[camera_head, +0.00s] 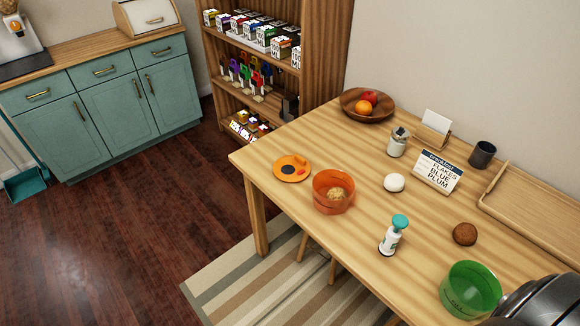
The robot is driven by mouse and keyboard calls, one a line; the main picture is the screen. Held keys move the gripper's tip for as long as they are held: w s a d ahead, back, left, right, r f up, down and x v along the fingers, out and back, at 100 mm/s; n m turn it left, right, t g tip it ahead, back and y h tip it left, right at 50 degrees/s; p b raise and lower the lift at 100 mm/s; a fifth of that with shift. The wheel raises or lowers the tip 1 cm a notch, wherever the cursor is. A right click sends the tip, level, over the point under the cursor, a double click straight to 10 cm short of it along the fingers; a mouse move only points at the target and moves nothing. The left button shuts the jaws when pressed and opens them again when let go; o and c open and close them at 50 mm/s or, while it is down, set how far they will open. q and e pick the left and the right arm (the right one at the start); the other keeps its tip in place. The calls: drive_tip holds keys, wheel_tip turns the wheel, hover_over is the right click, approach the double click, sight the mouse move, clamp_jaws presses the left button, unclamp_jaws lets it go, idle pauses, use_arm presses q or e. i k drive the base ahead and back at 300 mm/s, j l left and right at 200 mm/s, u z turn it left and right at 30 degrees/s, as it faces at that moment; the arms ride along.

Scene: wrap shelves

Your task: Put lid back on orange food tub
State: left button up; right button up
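The orange food tub (322,201) stands open on the wooden table near its front left edge. A light brown lump of food (337,194) lies inside it. A flat orange disc, which looks like its lid (287,162), lies on the table just left of and behind the tub, apart from it. The lid has a dark round patch and a small red mark on top. Neither gripper's fingers show. A dark metallic rounded part at the bottom right corner looks like my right arm.
A green tub (471,289) stands near the front right. A teal-topped pump bottle (392,238), a white round item (394,183), a brown ball (464,234) and a sign (437,172) stand on the table (290,207). A fruit bowl (350,97) is behind. Clear floor lies left.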

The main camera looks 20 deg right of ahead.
sight(288, 169)
drive_tip(key=i+z, duration=0.1)
drive_tip(key=z, duration=0.65)
drive_tip(key=i+j+z, duration=0.3)
drive_tip(key=j+z, duration=0.3)
drive_tip(key=i+j+z, duration=0.1)
drive_tip(key=j+z, duration=0.25)
drive_tip(key=j, duration=0.2)
